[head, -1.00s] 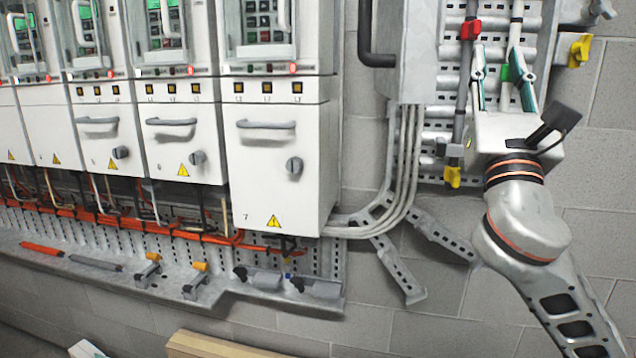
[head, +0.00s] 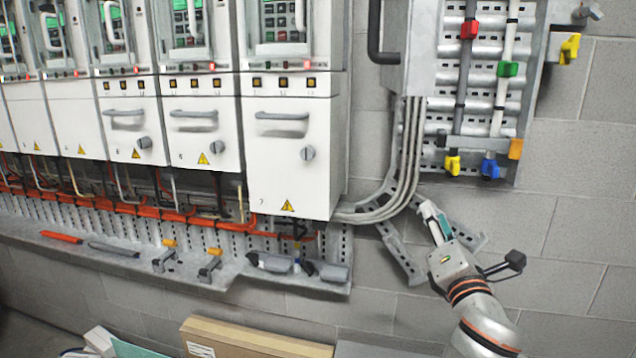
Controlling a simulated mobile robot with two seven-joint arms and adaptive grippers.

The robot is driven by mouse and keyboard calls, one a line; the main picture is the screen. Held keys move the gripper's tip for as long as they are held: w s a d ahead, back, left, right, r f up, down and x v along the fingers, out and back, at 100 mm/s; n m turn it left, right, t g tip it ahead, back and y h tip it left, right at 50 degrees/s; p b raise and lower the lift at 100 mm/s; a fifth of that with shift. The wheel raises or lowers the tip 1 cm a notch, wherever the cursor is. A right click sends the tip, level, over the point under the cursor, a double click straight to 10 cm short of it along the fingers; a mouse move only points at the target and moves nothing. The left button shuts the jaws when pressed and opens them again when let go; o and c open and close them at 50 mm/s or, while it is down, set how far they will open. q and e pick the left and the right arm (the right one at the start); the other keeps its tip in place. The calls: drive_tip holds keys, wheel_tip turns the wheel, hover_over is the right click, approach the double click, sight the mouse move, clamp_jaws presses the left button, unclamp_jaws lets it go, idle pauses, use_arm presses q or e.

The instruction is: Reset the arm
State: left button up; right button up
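My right gripper (head: 433,222) is low at the right of the head view, in front of the grey block wall below the pipe panel. Its fingers overlap in this view, so I cannot tell whether they are open or shut. I see no object between them. My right arm (head: 484,318) comes in from the bottom right corner. My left gripper is not in view.
A pipe panel (head: 485,100) with coloured clips hangs above my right gripper. White drive cabinets (head: 290,165) line the wall at left. A ledge (head: 215,268) holds tools and clamps. A cardboard box (head: 255,340) stands below. Bare wall (head: 580,240) lies at right.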

drive_tip(key=s+a+f+m+g+y, duration=0.1)
drive_tip(key=s+f+m+g, duration=0.3)
drive_tip(key=f, duration=1.1)
drive_tip(key=s+a+f+m+g+y, duration=0.1)
drive_tip(key=s+f+m, duration=0.4)
drive_tip(key=f, duration=0.9)
drive_tip(key=s+f+m+g, duration=0.5)
drive_tip(key=s+f+m, duration=0.8)
drive_tip(key=s+f, duration=0.9)
drive_tip(key=shift+s+d+f+m, duration=0.3)
drive_tip(key=shift+f+m, duration=0.1)
drive_tip(key=shift+f, duration=0.4)
